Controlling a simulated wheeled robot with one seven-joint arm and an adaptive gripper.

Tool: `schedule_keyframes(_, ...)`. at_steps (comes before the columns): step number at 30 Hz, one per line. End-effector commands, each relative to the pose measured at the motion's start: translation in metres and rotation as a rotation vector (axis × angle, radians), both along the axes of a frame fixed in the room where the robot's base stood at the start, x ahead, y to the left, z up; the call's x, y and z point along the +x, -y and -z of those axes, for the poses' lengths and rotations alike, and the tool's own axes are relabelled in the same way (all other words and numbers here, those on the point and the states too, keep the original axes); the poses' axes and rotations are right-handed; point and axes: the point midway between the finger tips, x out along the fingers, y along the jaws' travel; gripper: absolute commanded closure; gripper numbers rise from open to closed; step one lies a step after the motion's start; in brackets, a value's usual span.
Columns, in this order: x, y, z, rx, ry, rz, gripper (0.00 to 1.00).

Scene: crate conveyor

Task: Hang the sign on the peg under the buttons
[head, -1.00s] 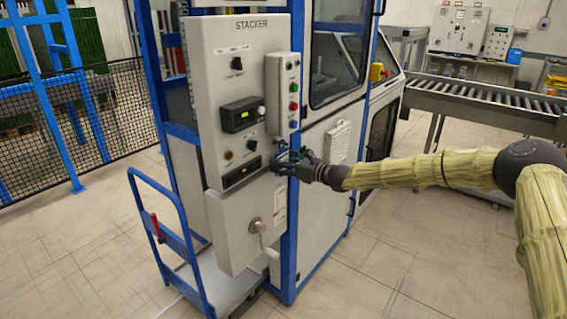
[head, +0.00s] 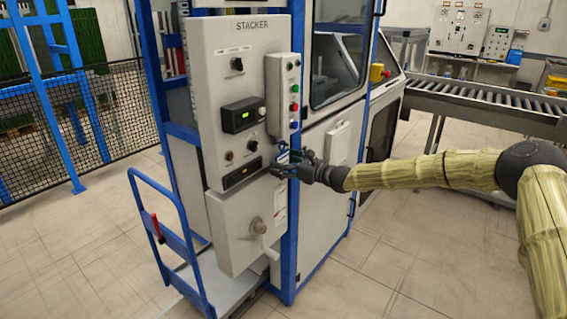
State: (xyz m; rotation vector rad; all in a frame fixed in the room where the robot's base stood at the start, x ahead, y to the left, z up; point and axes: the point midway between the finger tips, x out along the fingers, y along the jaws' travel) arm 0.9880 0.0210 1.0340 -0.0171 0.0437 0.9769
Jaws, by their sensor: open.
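The button box (head: 284,96) is a narrow grey box with several coloured buttons, fixed at the right side of the stacker's control panel. My gripper (head: 277,163) is just below this box, in front of the blue post, with its fingers pointing left toward the panel. It is open, and I see nothing held between its fingers. A small dark blue shape (head: 282,147) shows between the box and the gripper; I cannot tell whether it is the peg. I cannot make out the sign for certain. A pale printed sheet (head: 280,203) shows below the gripper, beside the lower box.
The stacker panel (head: 215,60) has knobs and displays. A lower box with a crank (head: 258,226) is beneath it. A blue cart (head: 165,215) stands at the left front. A roller conveyor (head: 490,97) runs at the back right. The floor at the right front is clear.

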Motion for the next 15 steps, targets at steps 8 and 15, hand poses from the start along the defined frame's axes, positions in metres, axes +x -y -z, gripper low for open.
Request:
schedule_keyframes(8,-0.016,0.026,-0.002,0.001,0.000,0.001,0.10)
schedule_keyframes(15,-0.036,0.055,-0.003,0.001,0.000,0.001,0.10)
